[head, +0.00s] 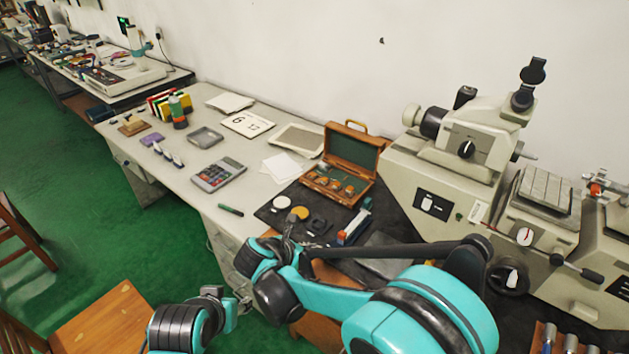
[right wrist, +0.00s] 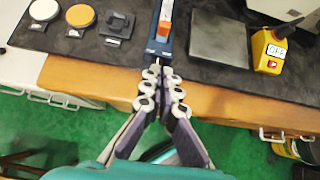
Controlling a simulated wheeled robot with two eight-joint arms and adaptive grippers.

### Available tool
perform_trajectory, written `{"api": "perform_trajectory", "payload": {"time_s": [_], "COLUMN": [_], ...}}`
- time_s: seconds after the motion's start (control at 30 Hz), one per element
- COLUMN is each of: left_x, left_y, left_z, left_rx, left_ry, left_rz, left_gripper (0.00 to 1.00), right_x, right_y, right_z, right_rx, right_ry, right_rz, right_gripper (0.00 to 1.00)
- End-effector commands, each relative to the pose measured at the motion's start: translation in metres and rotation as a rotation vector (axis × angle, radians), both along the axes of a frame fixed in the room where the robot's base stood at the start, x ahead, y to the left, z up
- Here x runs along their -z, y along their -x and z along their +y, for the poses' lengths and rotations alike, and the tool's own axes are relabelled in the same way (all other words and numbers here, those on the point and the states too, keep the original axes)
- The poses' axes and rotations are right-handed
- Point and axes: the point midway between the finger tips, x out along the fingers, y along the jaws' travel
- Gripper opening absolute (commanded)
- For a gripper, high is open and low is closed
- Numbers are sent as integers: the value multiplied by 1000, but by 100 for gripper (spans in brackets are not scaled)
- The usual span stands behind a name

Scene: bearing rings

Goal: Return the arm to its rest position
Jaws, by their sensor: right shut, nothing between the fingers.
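My right gripper (right wrist: 161,78) is shut and empty in the right wrist view, its fingertips near the wooden front edge of the workbench. In the head view the right gripper (head: 289,232) appears small, at the front edge of the dark mat, partly hidden by its own arm. My left arm shows at the bottom left of the head view, low in front of the bench; its fingers are too small and unclear to read.
The dark mat (right wrist: 135,52) holds a white disc (right wrist: 44,10), a yellow disc (right wrist: 80,15), a black fixture (right wrist: 118,25), a blue-and-orange tool (right wrist: 164,25) and a grey plate (right wrist: 218,35). A yellow switch box (right wrist: 268,50) is right. An open wooden case (head: 346,160) and a microscope-like machine (head: 465,145) stand behind.

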Motion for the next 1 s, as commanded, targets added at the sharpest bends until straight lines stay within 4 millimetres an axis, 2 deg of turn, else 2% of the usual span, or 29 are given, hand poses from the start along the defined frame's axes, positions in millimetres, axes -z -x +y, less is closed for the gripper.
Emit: {"api": "perform_trajectory", "payload": {"time_s": [0.17,0.27,0.37,0.5,0.7,0.9,1.0], "left_x": [1,1,1,2,2,2,3], "left_y": [0,0,0,0,0,0,0], "left_z": [0,0,0,0,0,0,0], "left_rx": [0,0,0,0,0,0,0], "left_ry": [0,0,0,0,0,0,0], "left_rz": [0,0,0,0,0,0,0], "left_gripper": [44,44,44,44,44,44,44], "right_x": [-3,-13,-27,-45,-60,-62,-61], "right_y": [2,8,22,54,109,160,176], "right_z": [-7,-28,-61,-106,-153,-179,-184], "right_rx": [28,124,296,608,1094,1573,1753], "right_ry": [-33,-141,-327,-638,-1067,-1453,-1592], "right_rz": [-9,-39,-93,-189,-340,-486,-537], "right_gripper": [0,0,0,0,0,0,0]}}
